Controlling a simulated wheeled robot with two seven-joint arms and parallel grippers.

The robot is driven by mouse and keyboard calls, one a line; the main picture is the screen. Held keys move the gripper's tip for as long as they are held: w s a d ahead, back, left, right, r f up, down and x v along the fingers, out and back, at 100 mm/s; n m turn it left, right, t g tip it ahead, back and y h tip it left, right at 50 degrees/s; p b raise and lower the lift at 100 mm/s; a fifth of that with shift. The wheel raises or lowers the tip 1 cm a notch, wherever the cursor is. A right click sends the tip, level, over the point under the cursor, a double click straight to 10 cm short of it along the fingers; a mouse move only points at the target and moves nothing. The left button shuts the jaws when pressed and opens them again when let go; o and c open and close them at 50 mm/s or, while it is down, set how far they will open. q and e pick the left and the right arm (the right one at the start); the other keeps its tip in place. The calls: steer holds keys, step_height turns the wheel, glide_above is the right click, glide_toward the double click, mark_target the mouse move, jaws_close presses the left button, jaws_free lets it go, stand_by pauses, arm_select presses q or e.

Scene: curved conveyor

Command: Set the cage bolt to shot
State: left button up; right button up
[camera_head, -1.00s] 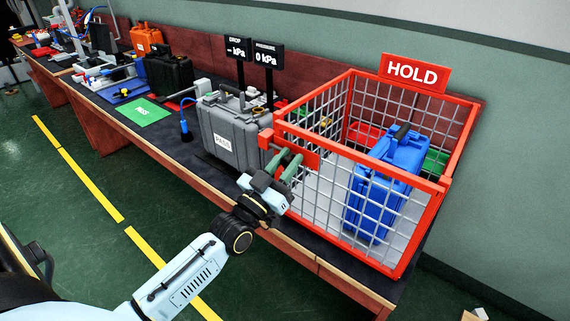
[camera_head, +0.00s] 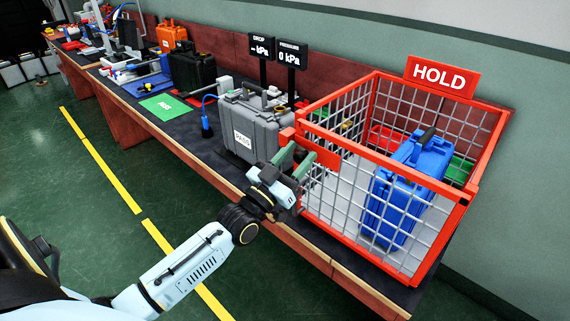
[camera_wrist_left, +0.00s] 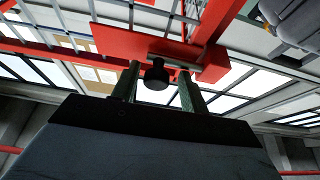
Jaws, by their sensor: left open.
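The red cage (camera_head: 408,170) stands on the bench with its mesh walls and HOLD sign (camera_head: 441,76). A red plate (camera_head: 324,178) is on its near left corner. In the left wrist view this red plate (camera_wrist_left: 125,42) carries a grey bar (camera_wrist_left: 176,62) and a dark round knob (camera_wrist_left: 157,76), which look like the cage bolt. My left gripper (camera_head: 293,160) is open at the plate, with its green fingers (camera_wrist_left: 160,88) one on each side of the knob. I cannot tell whether they touch it. The bolt is hidden in the head view. My right gripper is not in view.
A blue case (camera_head: 403,205) stands inside the cage. A grey case (camera_head: 252,138) marked PASS is on the bench left of my gripper. Two pressure displays (camera_head: 276,52) stand behind it. A green mat (camera_head: 166,107) and dark case (camera_head: 192,72) are farther left.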

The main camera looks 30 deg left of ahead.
arm_select(q)
steer(key=v, duration=1.3)
steer(key=shift+r, duration=0.1)
steer(key=s+a+f+g+y, duration=0.1)
steer(key=s+f+g+y, duration=0.3)
steer(key=f, duration=1.2)
steer(key=s+f+g+h, duration=0.1)
steer(key=s+f+g, duration=0.35)
steer(key=f, duration=1.25)
steer(key=s+d+f+g, duration=0.2)
steer(key=s+f+g, duration=0.4)
steer(key=s+f, duration=0.4)
steer(key=s+d+f+m+g+y, duration=0.1)
steer(key=s+f+g, duration=0.6)
steer(key=s, duration=0.9)
step_height(320, 180, down, 3)
steer(key=shift+s+d, duration=0.3)
steer(key=shift+d, duration=0.15)
